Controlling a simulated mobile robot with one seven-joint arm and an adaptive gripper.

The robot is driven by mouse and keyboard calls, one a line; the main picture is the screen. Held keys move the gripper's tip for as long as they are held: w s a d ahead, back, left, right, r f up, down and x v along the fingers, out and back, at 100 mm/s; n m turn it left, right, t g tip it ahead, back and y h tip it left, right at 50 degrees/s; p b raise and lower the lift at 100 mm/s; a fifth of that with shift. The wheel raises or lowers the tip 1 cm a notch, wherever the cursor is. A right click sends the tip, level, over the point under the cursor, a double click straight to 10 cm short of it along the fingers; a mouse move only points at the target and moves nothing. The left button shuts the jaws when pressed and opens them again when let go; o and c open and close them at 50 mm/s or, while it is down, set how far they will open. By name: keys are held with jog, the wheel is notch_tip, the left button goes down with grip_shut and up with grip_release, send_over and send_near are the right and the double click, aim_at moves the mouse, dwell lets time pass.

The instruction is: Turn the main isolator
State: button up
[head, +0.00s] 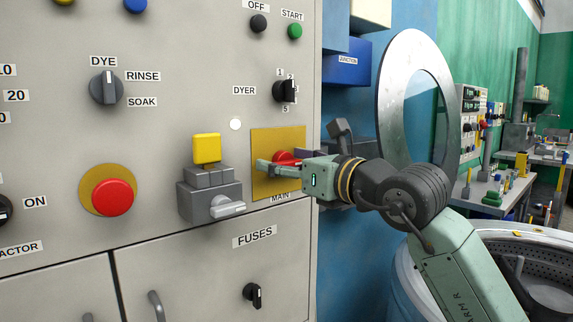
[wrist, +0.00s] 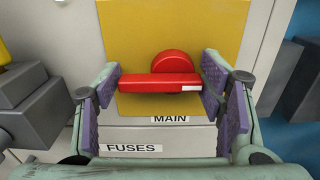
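The main isolator is a red bar handle (wrist: 160,84) with a round red hub (wrist: 175,62) behind it, on a yellow plate (wrist: 125,30) above the label MAIN. The bar lies horizontal, with a white mark at its right end. In the head view the red handle (head: 287,156) is partly hidden by my gripper (head: 281,163). In the wrist view my gripper (wrist: 160,74) has its fingers spread wide, one at each end of the bar. The ends are very close to the finger pads; I cannot tell whether they touch.
A grey switch box (head: 209,200) with a yellow block on top juts out left of the plate. A red mushroom button (head: 113,197) is farther left. The fuses door (head: 200,265) is below. A grey drum (head: 540,265) stands at right.

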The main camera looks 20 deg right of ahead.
jog(key=o, duration=0.3)
jog(key=v, duration=1.2)
dwell(0.4)
